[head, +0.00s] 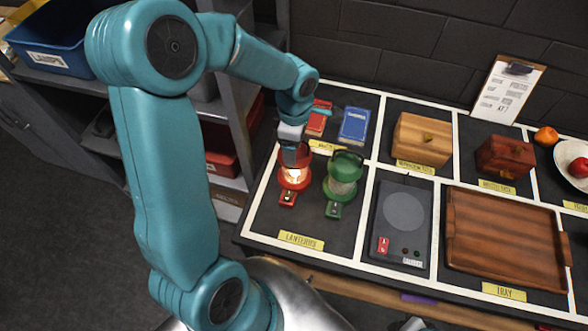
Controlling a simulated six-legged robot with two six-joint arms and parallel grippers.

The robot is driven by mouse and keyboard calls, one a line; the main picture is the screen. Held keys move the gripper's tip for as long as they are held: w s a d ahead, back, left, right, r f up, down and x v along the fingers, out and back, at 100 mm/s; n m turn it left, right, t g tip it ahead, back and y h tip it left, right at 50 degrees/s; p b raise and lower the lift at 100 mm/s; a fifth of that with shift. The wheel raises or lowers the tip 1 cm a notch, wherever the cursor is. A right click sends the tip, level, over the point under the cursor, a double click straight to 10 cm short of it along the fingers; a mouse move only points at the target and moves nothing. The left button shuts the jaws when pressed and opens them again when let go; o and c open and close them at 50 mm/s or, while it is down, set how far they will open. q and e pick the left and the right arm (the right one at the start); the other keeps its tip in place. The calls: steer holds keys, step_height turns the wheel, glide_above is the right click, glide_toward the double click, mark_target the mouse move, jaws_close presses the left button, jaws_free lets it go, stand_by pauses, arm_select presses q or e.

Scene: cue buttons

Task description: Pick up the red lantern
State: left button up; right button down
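The red lantern (295,179) stands upright in the LANTERNS compartment, its glass lit, with a small red tab at its front. A green lantern (342,178) stands close to its right. My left gripper is not in view.
Red and blue books (354,125) lie behind the lanterns. A device with a round pad (404,212) and a wooden tray (505,240) are to the right. Wooden boxes (422,140) stand behind. A shelf with bins (55,45) is at left.

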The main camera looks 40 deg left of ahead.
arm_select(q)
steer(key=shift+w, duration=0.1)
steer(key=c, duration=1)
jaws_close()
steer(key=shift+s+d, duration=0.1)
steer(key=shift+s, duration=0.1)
